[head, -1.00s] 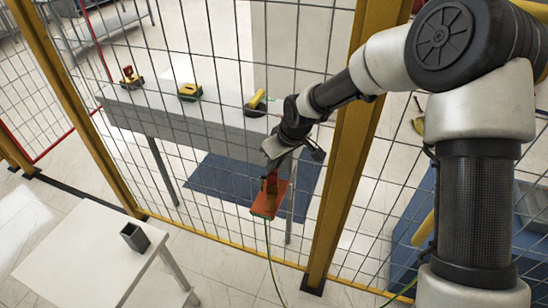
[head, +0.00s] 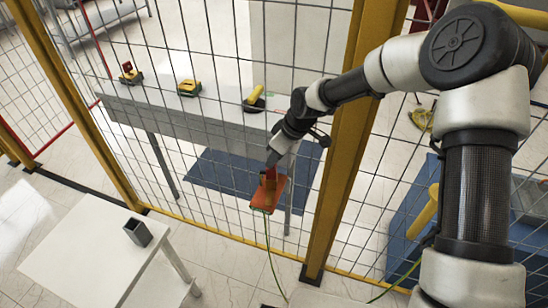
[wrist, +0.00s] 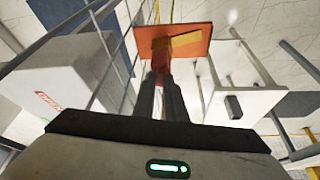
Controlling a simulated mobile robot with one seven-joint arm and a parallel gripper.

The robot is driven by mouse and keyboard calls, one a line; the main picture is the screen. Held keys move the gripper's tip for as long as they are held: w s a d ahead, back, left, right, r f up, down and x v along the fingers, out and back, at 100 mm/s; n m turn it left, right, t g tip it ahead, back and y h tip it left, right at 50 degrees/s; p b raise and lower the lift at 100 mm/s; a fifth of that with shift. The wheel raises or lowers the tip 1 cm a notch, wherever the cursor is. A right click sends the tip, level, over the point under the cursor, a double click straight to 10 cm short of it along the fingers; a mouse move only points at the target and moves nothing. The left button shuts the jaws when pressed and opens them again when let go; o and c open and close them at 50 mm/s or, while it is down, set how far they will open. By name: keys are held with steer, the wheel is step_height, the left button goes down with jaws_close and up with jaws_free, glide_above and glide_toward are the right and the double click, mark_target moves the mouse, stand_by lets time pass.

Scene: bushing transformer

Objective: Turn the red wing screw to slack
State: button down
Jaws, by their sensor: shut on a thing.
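My gripper (head: 272,160) hangs in front of the wire fence, pointing down, and is shut on an orange-red piece. The piece has a flat orange plate (head: 265,194) and a darker red part (head: 269,175) close to the jaws. In the wrist view my fingers (wrist: 163,75) are close together, with the orange plate (wrist: 196,41) just beyond their tips. A thin green cable (head: 268,245) hangs from the plate. I cannot pick out a red wing screw for certain; the red part between the jaws is too small and partly hidden.
The wire fence has yellow posts (head: 345,140). A grey table (head: 185,115) behind it carries several yellow and red devices. A white table (head: 75,255) with an open grey box (head: 138,233) stands front left. The floor between table and post is clear apart from the cable.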

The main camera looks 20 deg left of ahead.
stand_by(0.3)
steer(key=c, duration=1.8)
jaws_free()
steer(key=p+v, duration=0.1)
steer(key=v, duration=1.6)
steer(key=shift+r, duration=0.25)
